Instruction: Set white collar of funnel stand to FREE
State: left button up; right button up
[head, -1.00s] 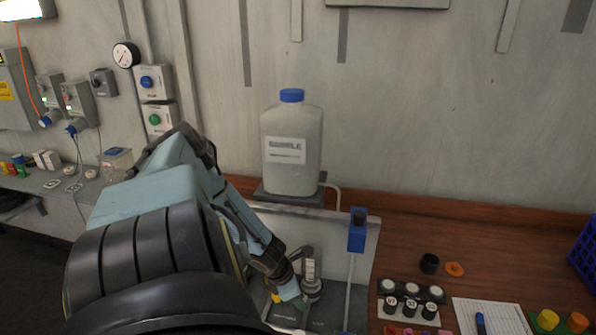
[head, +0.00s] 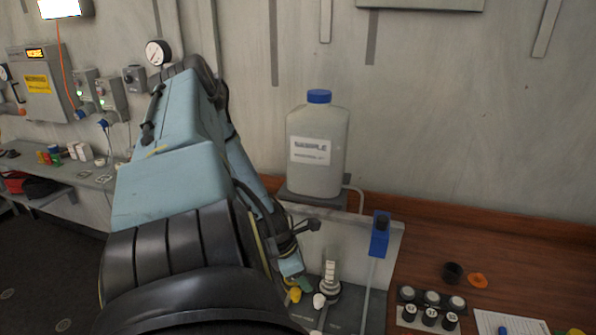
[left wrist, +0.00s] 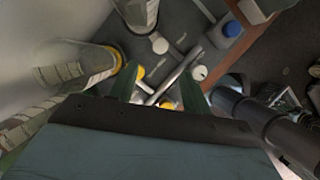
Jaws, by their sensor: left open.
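My left gripper (head: 298,284) is open, just left of the column and above these pieces. In the left wrist view, the open green fingers (left wrist: 158,80) point down at the plate, with white pieces (left wrist: 199,72) and yellow pieces (left wrist: 140,72) and a metal rod around them. Any collar marking is unreadable. My right gripper is not seen.
A sample bottle (head: 316,155) with a blue cap stands behind on a shelf. A blue block (head: 380,236) on a thin post rises right of the stand. Black-and-white jars (head: 431,308), a black cup (head: 452,272) and an orange ring (head: 477,280) are on the wooden bench.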

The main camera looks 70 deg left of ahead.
pick_arm(q)
jog(key=shift+v, duration=1.3)
